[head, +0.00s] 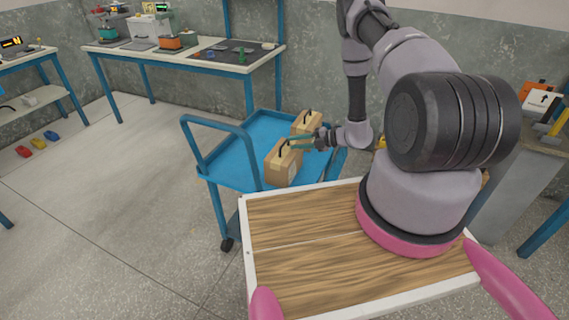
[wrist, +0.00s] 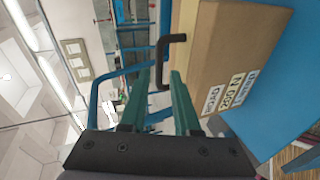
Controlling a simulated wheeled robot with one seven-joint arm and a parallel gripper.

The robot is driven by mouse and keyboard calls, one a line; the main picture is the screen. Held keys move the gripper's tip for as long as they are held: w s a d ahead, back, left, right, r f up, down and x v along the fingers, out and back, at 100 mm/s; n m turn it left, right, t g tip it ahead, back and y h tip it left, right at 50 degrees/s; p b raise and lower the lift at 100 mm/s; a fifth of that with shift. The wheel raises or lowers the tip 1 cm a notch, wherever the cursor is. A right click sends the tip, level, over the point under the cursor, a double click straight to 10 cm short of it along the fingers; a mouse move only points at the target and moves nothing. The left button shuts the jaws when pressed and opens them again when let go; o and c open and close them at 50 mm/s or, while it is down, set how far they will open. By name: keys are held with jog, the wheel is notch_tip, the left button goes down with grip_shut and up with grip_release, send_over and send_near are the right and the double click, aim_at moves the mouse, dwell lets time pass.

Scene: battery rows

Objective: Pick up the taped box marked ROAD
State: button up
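Two tan cardboard boxes with black handles stand on the blue cart (head: 232,170): a front box (head: 282,171) and a rear box (head: 308,121). In the wrist view one box (wrist: 215,40) fills the upper right. It carries white plates with black lettering, sideways and partly blurred; one plate (wrist: 213,100) seems to read ROAD. My gripper (head: 289,146) reaches in from the right at the front box's handle (head: 283,145). In the wrist view my green fingers (wrist: 159,75) are open, with part of the black handle (wrist: 163,60) between their tips and gaps beside it.
The rear box stands close behind my gripper. The cart's blue push rail (head: 190,145) rises at its left. A workbench (head: 180,55) with tools stands against the back wall.

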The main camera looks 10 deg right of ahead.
aim_at(284, 143)
jog(key=x, duration=0.5)
jog(key=shift+r, duration=0.1)
grip_shut()
dwell(1.2)
